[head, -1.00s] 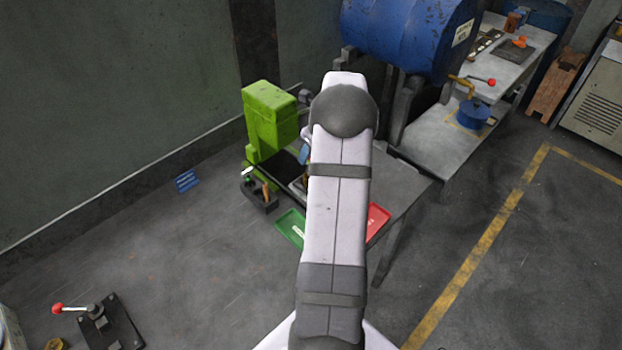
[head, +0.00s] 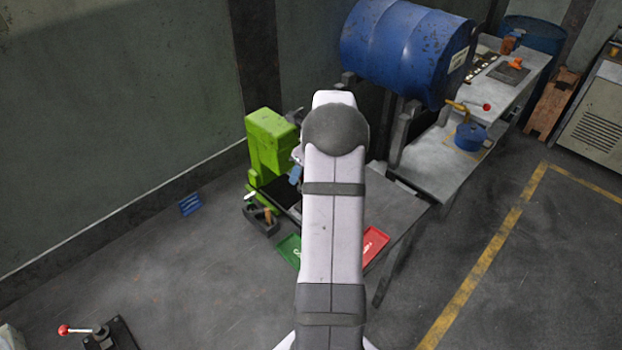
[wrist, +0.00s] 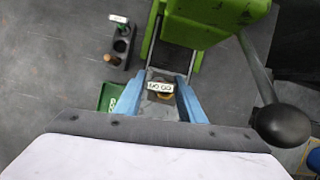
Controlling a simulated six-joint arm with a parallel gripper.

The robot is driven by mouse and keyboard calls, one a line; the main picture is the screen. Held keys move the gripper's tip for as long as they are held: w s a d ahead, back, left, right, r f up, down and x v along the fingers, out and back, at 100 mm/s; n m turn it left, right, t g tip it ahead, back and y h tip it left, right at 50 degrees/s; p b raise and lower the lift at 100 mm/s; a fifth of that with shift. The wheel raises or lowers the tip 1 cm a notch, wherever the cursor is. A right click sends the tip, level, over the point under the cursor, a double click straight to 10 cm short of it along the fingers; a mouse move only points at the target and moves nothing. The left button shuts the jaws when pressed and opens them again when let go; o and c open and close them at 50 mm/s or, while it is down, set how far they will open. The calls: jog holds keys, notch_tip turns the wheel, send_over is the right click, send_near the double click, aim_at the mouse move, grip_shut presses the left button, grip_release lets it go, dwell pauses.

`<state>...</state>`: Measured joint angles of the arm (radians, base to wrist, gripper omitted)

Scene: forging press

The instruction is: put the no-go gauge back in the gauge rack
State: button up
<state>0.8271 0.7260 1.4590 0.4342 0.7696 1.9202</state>
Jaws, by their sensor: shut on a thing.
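My gripper (wrist: 164,78) has blue fingers and is shut on the no-go gauge (wrist: 160,87), whose white label faces the wrist camera. The gauge is in front of the green press, to the right of the gauge rack. In the head view one blue finger (head: 296,175) shows left of my arm; the held gauge is hidden. The gauge rack (head: 256,224) is a dark block left of the table, also in the wrist view (wrist: 118,60). The green-handled go gauge (wrist: 119,25) stands at its far end; an open dark hole shows nearer.
The green press (head: 268,145) stands behind the rack; its black-ball lever (wrist: 280,125) is right of my gripper. A green tray (head: 290,248) and a red tray (head: 374,243) lie near the table's front edge. A blue drum (head: 405,50) is behind.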

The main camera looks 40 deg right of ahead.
jog(key=w+a+f+n+y, duration=0.1)
jog(key=w+a+n, duration=0.1)
jog(key=a, duration=0.3)
jog(key=w+a+f+n, duration=0.2)
jog(key=w+a, duration=0.3)
jog(key=a, duration=0.1)
jog(key=shift+a+f+n+y, duration=0.3)
jog(key=shift+n+y, duration=0.1)
jog(key=shift+f+b, duration=0.1)
jog(key=shift+b, duration=0.2)
jog(key=shift+f+b, duration=1.85)
jog(key=shift+f+b, duration=0.75)
jog(key=shift+f, duration=1.1)
jog(key=o, duration=1.3)
jog(key=shift+g, duration=0.3)
jog(key=shift+r, duration=0.1)
